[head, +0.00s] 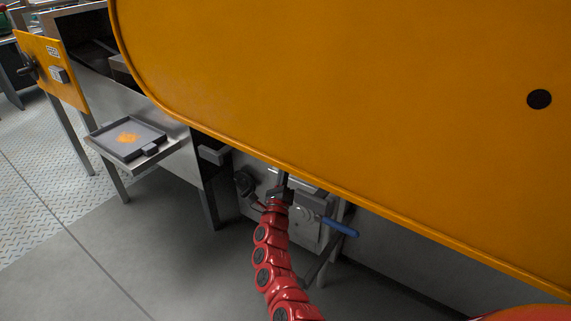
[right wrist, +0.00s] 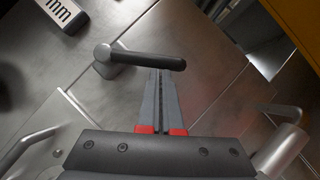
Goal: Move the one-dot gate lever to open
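A lever with a dark rounded handle (right wrist: 140,57) lies across the middle of the right wrist view, its pivot end at the left against a grey metal face. My right gripper (right wrist: 160,76) has its two grey fingers side by side with only a thin gap, so it is shut. Its tips reach the handle's near edge, and I cannot tell if they touch. In the head view this gripper (head: 282,182) is at the grey metal unit under the orange cover. No dot marking is readable beside the lever. My left gripper is not in view.
The large orange cover (head: 330,95), with a black dot (head: 539,99), overhangs the work area. A blue-handled lever (head: 341,227) is just right of the gripper. A black knob (head: 245,183) is at its left. A tray with orange pulp (head: 104,145) stands farther left. Floor is clear at lower left.

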